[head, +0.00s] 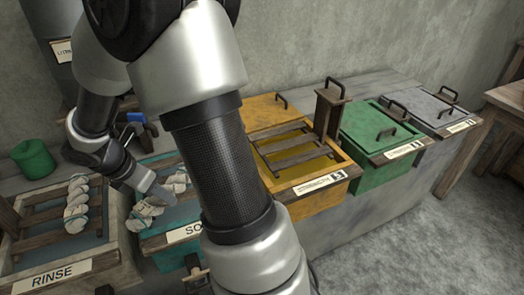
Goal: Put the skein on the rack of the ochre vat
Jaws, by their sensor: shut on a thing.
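My gripper (160,194) is at the left, shut on a pale twisted skein (147,216) at the vat labelled with "SO" in view. The skein shows on both sides of the fingers, and its middle is hidden by them. I cannot tell whether it still touches the bars under it. The ochre vat (351,168) stands right of my arm, uncovered at the front. Its wooden rack (290,140) of slats spans yellow liquid, and no skein shows on it. My arm hides the vat's left side.
Another pale skein (76,205) lies on the rinse vat (62,274) at far left. A wooden post with a handle (331,108) rises at the ochre vat's right. Green (375,125) and grey (425,108) lidded vats stand beyond. A green pot (33,160) is at left.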

